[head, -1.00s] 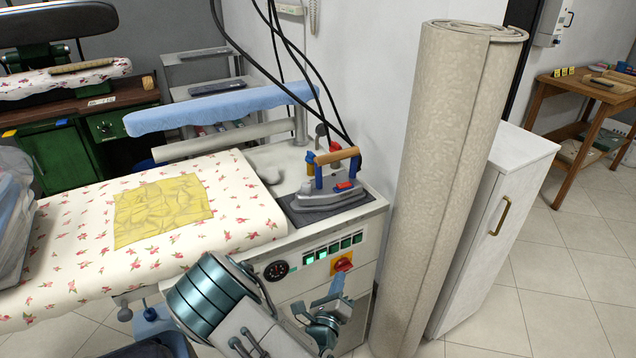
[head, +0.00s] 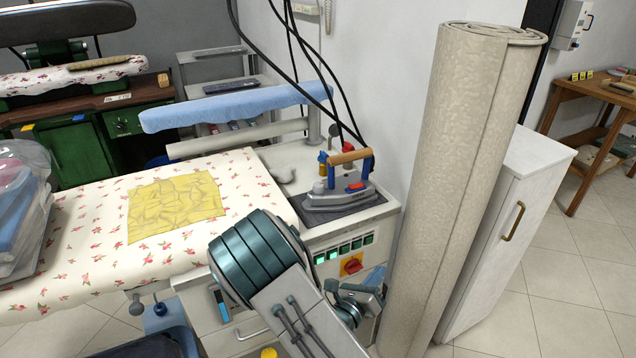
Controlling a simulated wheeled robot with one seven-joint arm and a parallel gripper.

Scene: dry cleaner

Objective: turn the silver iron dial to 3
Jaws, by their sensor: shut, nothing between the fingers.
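The silver iron (head: 335,200) stands flat on a dark pad at the right end of the ironing station. It has a wooden handle on blue posts and a small red part (head: 355,186) on its top. I cannot make out its dial or any numbers at this size. My gripper (head: 376,280) is shut and empty, in front of the station's right front corner, below the iron and apart from it. It is beside a red rotary knob (head: 350,266) on a yellow plate on the station's front panel; whether they touch cannot be told.
Black cables rise behind the iron. A tall rolled carpet (head: 455,150) stands close on the right of my gripper, with a white cabinet (head: 500,240) beyond. A yellow cloth (head: 175,205) lies on the floral board (head: 90,250). A blue padded arm (head: 235,106) spans above the back.

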